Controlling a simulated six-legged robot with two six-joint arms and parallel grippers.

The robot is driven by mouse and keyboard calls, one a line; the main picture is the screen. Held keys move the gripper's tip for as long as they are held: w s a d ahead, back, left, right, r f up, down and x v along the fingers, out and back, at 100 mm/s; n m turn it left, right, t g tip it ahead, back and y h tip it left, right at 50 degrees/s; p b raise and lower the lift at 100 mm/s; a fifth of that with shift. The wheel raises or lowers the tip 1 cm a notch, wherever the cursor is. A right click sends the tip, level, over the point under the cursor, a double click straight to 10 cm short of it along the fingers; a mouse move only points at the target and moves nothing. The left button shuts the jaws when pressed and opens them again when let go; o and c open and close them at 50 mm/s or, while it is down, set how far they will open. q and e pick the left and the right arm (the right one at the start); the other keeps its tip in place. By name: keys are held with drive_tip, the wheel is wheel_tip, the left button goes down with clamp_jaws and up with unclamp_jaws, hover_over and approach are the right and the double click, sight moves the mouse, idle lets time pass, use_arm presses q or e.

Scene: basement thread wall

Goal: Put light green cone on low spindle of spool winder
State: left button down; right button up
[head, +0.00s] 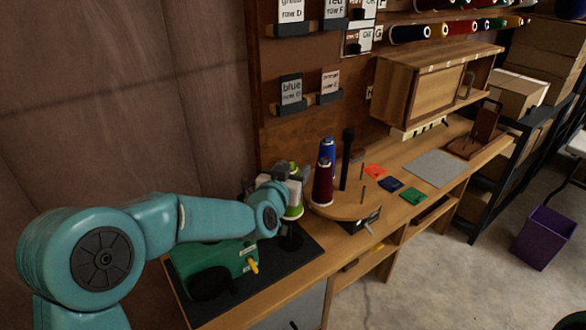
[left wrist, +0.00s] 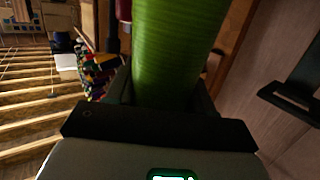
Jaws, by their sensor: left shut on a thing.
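The light green cone (head: 294,212) is held in my left gripper (head: 284,190), which is shut on it above the bench. The cone looks roughly upright, with my gripper covering part of it. In the left wrist view the cone (left wrist: 178,50) fills the top middle, between the dark fingers of my left gripper (left wrist: 165,92). The green spool winder (head: 215,266), with a yellow handle, stands on a black mat at the left, partly behind my arm. A dark round part (head: 289,240) is just below the cone; I cannot tell whether it carries the low spindle. My right gripper is not in view.
A dark red cone (head: 322,184) and a blue cone (head: 328,150) stand close right of my gripper on a round wooden board (head: 345,208) with thin pegs and a tall black post (head: 346,160). Coloured cards (head: 388,184) and a grey mat (head: 434,167) lie farther right.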

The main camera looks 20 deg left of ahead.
use_arm(q)
drive_tip(key=shift+f, duration=0.2)
wheel_tip(320, 180, down, 2)
drive_tip(key=shift+b, duration=0.7)
wheel_tip(320, 180, down, 7)
drive_tip(key=b, duration=0.4)
drive_tip(key=shift+f, duration=0.2)
drive_tip(key=shift+f+b, duration=0.35)
drive_tip(key=shift+b, duration=0.3)
drive_tip(key=shift+r+b, duration=0.1)
drive_tip(key=shift+b, duration=0.2)
drive_tip(key=shift+f, duration=0.25)
drive_tip(key=shift+f+b, duration=0.15)
drive_tip(key=shift+b, duration=0.2)
drive_tip(key=shift+c, duration=1.7)
unclamp_jaws()
